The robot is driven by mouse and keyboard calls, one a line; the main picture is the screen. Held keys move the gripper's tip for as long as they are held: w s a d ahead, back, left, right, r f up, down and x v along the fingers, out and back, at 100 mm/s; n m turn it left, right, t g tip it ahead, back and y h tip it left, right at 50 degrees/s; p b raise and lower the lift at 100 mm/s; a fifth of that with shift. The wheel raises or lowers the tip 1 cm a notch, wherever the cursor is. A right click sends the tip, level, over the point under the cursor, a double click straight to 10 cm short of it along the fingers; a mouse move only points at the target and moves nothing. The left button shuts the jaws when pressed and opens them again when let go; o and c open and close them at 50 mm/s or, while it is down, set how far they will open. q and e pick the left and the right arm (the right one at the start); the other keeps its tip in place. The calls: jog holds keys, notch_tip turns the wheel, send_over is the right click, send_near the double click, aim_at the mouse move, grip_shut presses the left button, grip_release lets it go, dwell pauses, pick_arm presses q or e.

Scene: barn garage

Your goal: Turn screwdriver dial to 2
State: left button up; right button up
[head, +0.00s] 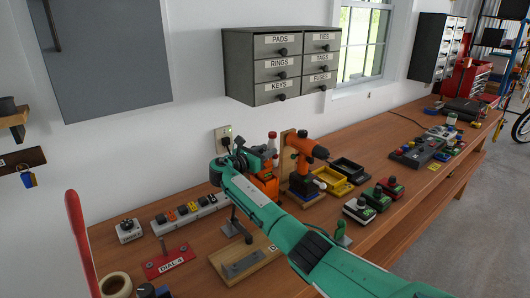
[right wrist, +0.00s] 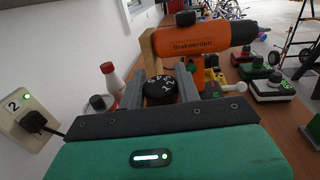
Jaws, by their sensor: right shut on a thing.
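A black dial (right wrist: 159,90) with white digits on its top sits between the fingers of my right gripper (right wrist: 160,92) in the right wrist view. The gripper is shut on the dial; which digit is set I cannot tell. In the head view my right gripper (head: 262,155) is by an orange body (head: 267,185), partly hidden by my arm. An orange power screwdriver (head: 306,146) stands right of it against a wooden stand, and its marked body (right wrist: 203,42) shows behind the dial in the wrist view. My left gripper is not in view.
A wall socket (head: 223,136) with a black plug is left of the gripper. A red-capped bottle (right wrist: 110,78) stands close by. Yellow and black trays (head: 333,180) and button boxes (head: 375,197) are to the right. A drawer cabinet (head: 270,50) hangs above.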

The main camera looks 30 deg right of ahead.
jog(key=shift+g, duration=0.3)
jog(key=o, duration=1)
jog(key=s+a+b, duration=0.2)
jog(key=a+b, duration=0.1)
jog(key=a, duration=1)
jog(key=shift+s+a, duration=0.25)
jog(key=shift+s, duration=0.15)
